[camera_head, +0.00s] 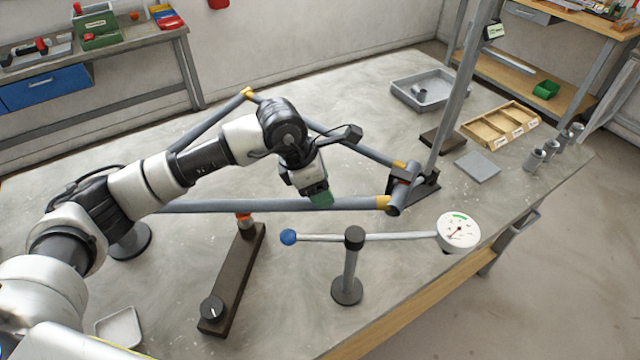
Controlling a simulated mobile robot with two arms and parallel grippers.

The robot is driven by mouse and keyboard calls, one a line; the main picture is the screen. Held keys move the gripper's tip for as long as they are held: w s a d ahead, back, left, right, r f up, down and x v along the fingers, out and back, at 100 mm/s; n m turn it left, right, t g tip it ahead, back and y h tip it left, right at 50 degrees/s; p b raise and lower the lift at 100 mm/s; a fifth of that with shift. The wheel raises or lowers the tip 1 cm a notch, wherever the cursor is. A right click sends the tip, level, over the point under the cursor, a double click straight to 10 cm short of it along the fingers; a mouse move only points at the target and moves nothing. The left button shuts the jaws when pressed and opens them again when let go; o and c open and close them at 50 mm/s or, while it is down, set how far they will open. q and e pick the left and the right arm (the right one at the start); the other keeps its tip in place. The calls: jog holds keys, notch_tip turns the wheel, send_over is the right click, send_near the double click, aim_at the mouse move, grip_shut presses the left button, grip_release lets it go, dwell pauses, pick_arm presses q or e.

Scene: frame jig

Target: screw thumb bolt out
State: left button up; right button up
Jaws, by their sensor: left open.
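A frame of grey tubes (262,206) with yellow joints lies on the table. Its right corner meets a dark clamp block (427,186) with a small red part. No thumb bolt shows clearly; a black round knob (212,308) with a white mark sits on the near end of a dark bar (237,270). An orange piece (243,217) is at the bar's far end, by the lower tube. My left gripper (319,197) is open and points down near the lower tube. Green shows at its tip. Its fingers are small and partly hidden. My right gripper is out of view.
A dial gauge (459,231) on an arm with a blue ball (288,237) stands on a post (350,275) in front. A grey tray (430,91), a wooden divided box (499,127) and grey cups (536,160) are at the right. A small tray (119,327) lies front left.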

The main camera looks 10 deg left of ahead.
pick_arm(q)
jog(key=b+v, duration=0.2)
jog(key=v, duration=0.8)
jog(key=shift+a+r, duration=0.2)
jog(key=shift+r, duration=0.15)
jog(key=shift+s, duration=0.1)
